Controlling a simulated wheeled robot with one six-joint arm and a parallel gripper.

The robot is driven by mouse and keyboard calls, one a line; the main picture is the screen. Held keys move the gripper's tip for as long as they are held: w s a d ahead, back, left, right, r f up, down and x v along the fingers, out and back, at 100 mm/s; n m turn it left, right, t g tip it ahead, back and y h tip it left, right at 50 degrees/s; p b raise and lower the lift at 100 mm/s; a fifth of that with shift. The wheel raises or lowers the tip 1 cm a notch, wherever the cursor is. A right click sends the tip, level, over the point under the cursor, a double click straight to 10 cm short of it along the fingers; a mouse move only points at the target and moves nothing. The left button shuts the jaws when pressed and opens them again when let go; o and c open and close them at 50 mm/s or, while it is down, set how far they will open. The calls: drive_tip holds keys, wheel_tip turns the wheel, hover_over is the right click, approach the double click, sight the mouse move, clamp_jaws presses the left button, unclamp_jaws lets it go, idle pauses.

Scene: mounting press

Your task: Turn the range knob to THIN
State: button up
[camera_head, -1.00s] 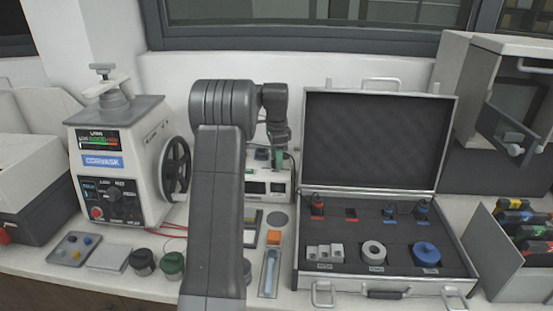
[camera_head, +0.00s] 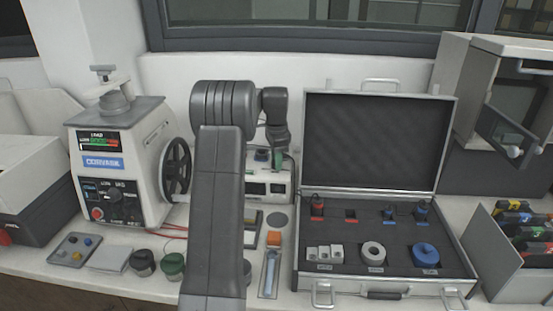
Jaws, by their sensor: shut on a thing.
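My gripper (camera_head: 276,158) is at the white bench unit (camera_head: 281,177) in the middle, behind my own arm. It points down at the top of the unit and is shut on what appears to be the range knob. The knob is mostly hidden by the fingers and too small to make out, so its pointer and the THIN mark cannot be read. A small blue and green patch (camera_head: 262,155) shows beside the fingers. My upright arm link hides the left part of the unit.
The press (camera_head: 140,160) with a handwheel (camera_head: 176,170) stands at left. An open case (camera_head: 455,262) of parts is at right, its raised lid close to my wrist. Dark and green jars (camera_head: 172,265) stand in front of the press.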

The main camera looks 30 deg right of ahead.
drive_tip(key=n+p, duration=0.3)
drive_tip(key=n, duration=0.2)
drive_tip(key=shift+r+n, duration=0.15)
drive_tip(key=shift+n, duration=0.15)
drive_tip(key=n+p, duration=0.1)
drive_tip(key=n, duration=0.4)
drive_tip(key=shift+w+n+p, duration=0.1)
drive_tip(key=shift+n+p, duration=0.2)
drive_tip(key=shift+p, duration=0.1)
drive_tip(key=o, duration=1)
drive_tip(key=shift+c, duration=0.2)
wheel_tip(320, 180, up, 14)
drive_tip(key=shift+f+b, duration=0.2)
drive_tip(key=shift+b, duration=0.25)
drive_tip(key=shift+f, duration=0.1)
wheel_tip(320, 180, down, 14)
drive_tip(key=shift+r+p, duration=0.15)
drive_tip(key=shift+p, duration=0.35)
